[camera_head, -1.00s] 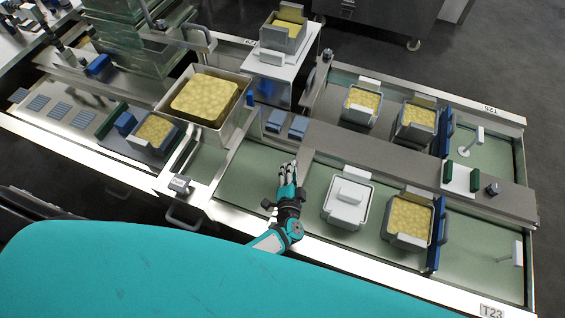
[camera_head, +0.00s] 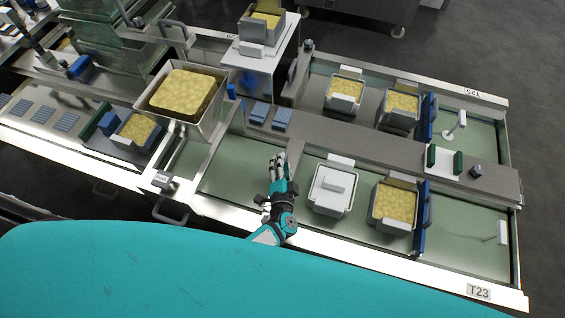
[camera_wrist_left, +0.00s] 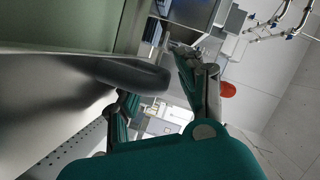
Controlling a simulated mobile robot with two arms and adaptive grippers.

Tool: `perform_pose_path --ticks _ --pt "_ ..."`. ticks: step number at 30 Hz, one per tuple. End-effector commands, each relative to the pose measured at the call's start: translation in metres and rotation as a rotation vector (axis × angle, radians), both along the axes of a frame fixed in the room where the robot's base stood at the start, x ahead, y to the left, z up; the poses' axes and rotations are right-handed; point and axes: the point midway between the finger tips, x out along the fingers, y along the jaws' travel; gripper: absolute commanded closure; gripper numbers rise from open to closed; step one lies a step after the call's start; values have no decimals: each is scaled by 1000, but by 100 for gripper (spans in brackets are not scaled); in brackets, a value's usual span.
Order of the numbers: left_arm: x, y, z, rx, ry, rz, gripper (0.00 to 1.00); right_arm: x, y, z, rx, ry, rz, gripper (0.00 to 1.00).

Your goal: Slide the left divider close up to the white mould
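The white mould (camera_head: 333,188) with its white lid block stands on the front green belt. My left gripper (camera_head: 277,161) is low over that belt, left of the mould and apart from it. A narrow grey strip (camera_head: 299,160) lies between gripper and mould; I cannot tell for sure that it is the left divider. In the left wrist view the fingers (camera_wrist_left: 155,95) are apart, with background showing between them. A dark rounded bar (camera_wrist_left: 135,76) crosses near them; whether they touch it is unclear. My right gripper is not visible.
A cheese-filled mould (camera_head: 395,206) stands right of the white one, against a blue divider (camera_head: 422,217). A steel strip (camera_head: 350,140) separates the two belts. The front belt (camera_head: 230,165) is bare left of my gripper. A steel vat of cheese (camera_head: 178,108) stands further left.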

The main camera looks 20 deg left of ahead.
Motion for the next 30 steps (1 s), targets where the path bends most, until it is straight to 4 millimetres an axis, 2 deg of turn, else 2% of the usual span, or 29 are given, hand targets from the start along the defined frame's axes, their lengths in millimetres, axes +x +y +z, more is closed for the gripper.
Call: perform_pose_path --ticks 6,12,17,30 --pt "-35 -11 6 -5 3 0 62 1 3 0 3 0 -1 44" --pt "-59 -18 13 0 1 1 62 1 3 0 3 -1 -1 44" --pt "-66 -20 16 0 -1 1 62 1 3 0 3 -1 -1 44" --pt "-66 -20 16 1 -1 0 62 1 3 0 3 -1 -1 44"
